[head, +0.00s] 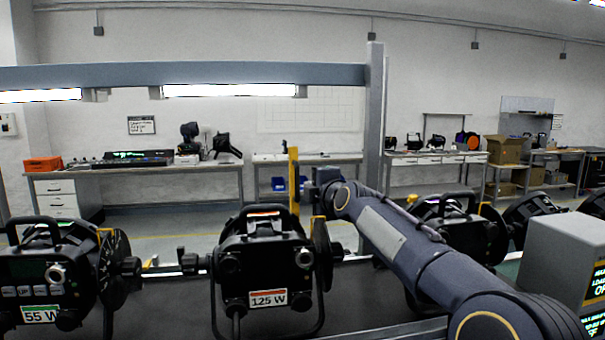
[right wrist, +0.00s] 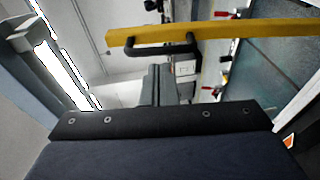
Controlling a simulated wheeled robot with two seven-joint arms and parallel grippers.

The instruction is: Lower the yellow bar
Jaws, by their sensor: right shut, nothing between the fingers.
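The yellow bar (head: 294,180) stands upright behind the 125 W lamp in the head view. In the right wrist view the yellow bar (right wrist: 250,29) crosses the top, with a black handle (right wrist: 160,48) on its side. My right gripper (head: 309,189) is just right of the bar in the head view, its arm reaching in from the lower right. In the right wrist view my right gripper (right wrist: 156,72) shows its fingers together, empty, their tips close to the handle. I cannot tell whether they touch it. My left gripper is not in view.
The 125 W lamp (head: 262,260) and 55 W lamp (head: 45,270) stand in front on the dark bench. More lamps (head: 455,230) stand at the right, with a grey box (head: 565,260) with a display. A grey overhead beam (head: 200,74) and post (head: 375,120) frame the area.

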